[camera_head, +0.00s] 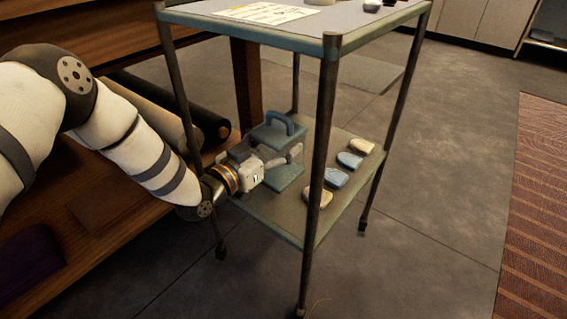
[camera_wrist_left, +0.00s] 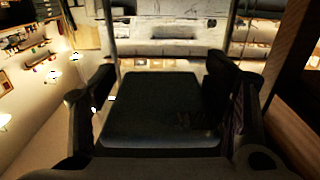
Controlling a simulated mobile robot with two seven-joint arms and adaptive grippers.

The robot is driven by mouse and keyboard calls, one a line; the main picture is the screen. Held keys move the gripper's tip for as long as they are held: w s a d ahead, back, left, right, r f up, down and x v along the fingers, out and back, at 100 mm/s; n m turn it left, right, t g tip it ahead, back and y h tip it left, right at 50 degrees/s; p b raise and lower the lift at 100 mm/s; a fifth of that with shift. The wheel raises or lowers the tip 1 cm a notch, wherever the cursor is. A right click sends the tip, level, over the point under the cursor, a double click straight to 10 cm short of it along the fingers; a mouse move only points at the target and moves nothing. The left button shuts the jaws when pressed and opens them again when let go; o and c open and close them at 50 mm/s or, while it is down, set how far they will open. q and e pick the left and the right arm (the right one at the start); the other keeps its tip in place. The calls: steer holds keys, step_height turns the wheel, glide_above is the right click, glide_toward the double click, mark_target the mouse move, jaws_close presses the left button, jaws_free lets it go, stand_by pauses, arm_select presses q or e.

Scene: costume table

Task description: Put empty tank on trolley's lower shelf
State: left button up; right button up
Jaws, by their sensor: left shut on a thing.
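The tank (camera_head: 274,133) is a blue-green box with an arched handle on top. My left gripper (camera_head: 287,160) reaches between the trolley's posts and is shut on the tank, hiding its middle. In the left wrist view the tank (camera_wrist_left: 160,110) is a dark block between the two fingers. The trolley has dark posts and a lower shelf (camera_head: 262,214). The tank is over this shelf's back left part, upright. I cannot tell whether its base touches the shelf. My right gripper is not in view.
Several small beige and pale blue pieces (camera_head: 337,178) lie along the right of the lower shelf. The trolley's top shelf (camera_head: 300,40) is close above, with a printed sheet (camera_head: 265,13). A front post (camera_head: 321,150) stands right of my gripper. Wooden shelving with rolls (camera_head: 165,115) is at left.

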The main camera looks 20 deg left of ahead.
arm_select(q)
step_height(320, 180, down, 5)
steer(key=shift+f+b, duration=0.1)
steer(key=shift+b, duration=0.8)
steer(key=shift+r, duration=0.25)
steer(key=o, duration=2)
steer(key=shift+f, duration=0.1)
steer(key=shift+s+p, duration=0.3)
steer(key=p+v, duration=0.3)
steer(key=v, duration=0.8)
steer(key=shift+s+a, duration=0.2)
